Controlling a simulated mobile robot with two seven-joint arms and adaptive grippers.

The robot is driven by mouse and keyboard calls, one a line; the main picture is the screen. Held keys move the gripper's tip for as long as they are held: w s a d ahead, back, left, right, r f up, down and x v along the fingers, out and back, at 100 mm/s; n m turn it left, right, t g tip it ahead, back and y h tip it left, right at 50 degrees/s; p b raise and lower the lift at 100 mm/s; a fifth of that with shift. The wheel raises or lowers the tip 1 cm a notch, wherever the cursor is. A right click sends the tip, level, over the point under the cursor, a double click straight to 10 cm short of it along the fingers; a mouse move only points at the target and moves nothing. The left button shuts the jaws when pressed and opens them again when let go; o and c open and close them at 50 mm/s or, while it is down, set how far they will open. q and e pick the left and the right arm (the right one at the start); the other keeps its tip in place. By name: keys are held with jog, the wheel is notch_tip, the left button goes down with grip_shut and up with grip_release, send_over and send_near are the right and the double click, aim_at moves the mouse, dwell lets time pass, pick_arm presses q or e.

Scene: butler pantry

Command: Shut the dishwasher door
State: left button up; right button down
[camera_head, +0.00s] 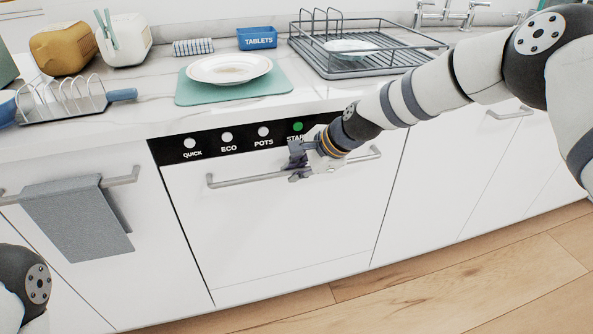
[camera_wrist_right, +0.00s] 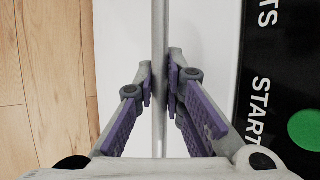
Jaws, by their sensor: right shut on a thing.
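The dishwasher door (camera_head: 280,230) is a white front panel. It stands upright and looks flush with the cabinet fronts beside it, under a black control strip (camera_head: 210,142) with white buttons and a green START button (camera_head: 298,126). A grey bar handle (camera_head: 240,181) runs across the door's top. My right gripper (camera_head: 298,165) is shut on this handle, right of its middle. In the right wrist view the bar (camera_wrist_right: 160,120) passes between the purple-padded fingers (camera_wrist_right: 161,80). My left gripper is not in view; only part of my left arm shows at lower left.
The counter above holds a plate (camera_head: 229,68) on a green mat (camera_head: 200,97), a dish rack (camera_head: 405,64), a blue tablets box (camera_head: 257,37) and a small wire rack (camera_head: 58,112). A grey towel (camera_head: 78,220) hangs left. The visible wooden floor (camera_head: 450,285) is clear.

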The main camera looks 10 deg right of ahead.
jog(key=shift+w+d+r, duration=0.1)
jog(key=shift+w+r, duration=0.3)
jog(key=c, duration=1.9)
grip_release()
jog(key=shift+w+f, duration=0.1)
jog(key=v, duration=1.2)
jog(key=shift+f, duration=0.1)
jog(key=shift+f, duration=0.1)
